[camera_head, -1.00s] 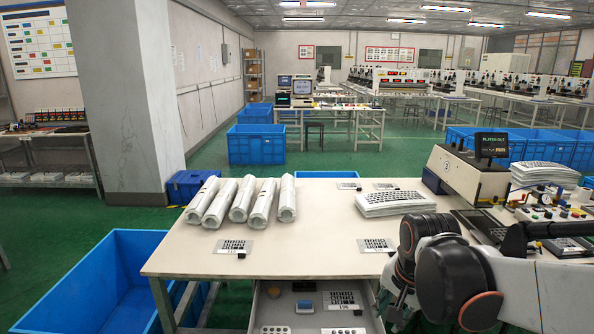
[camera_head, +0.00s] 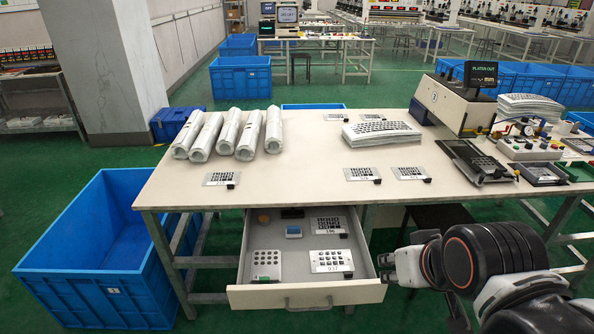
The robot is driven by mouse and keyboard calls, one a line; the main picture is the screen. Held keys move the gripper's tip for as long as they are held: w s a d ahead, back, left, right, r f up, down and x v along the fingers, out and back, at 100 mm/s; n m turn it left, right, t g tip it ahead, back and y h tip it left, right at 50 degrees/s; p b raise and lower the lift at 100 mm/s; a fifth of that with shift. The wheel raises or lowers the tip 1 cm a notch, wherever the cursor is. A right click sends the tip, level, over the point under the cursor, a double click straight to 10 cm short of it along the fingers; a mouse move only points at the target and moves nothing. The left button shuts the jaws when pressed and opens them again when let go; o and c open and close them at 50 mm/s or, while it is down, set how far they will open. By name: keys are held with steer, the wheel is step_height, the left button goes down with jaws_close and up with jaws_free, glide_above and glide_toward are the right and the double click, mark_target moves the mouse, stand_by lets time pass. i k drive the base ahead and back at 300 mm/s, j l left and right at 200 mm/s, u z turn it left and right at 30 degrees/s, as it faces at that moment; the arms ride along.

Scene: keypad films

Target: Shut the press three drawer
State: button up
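The drawer (camera_head: 307,297) under the front of the work table (camera_head: 290,187) is pulled out toward me. Its pale front panel carries a bar handle (camera_head: 308,304). Inside lie a keypad block (camera_head: 267,264), printed keypad plates (camera_head: 331,261), a small blue item (camera_head: 293,230) and a round brown item. My gripper (camera_head: 386,268) is beside the right front corner of the drawer, pointing left. Its fingers are small and partly merged with the drawer edge, so I cannot tell whether they touch it or how far apart they are. The press (camera_head: 458,103) stands on the table's right part, its screen reading "PLATEN OUT".
White rolls (camera_head: 236,131) and a stack of keypad sheets (camera_head: 381,131) lie on the table. Small plates lie along its front edge. A blue crate (camera_head: 110,240) stands on the floor left of the drawer. A dark stool (camera_head: 440,217) is under the table at right. Floor before the drawer is clear.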

mark_target(299, 290)
steer(key=k+l+u, duration=0.1)
steer(key=u, duration=0.3)
steer(key=k+u, duration=0.1)
steer(key=u, duration=0.25)
steer(key=k+l+u, duration=0.1)
steer(key=u, duration=0.3)
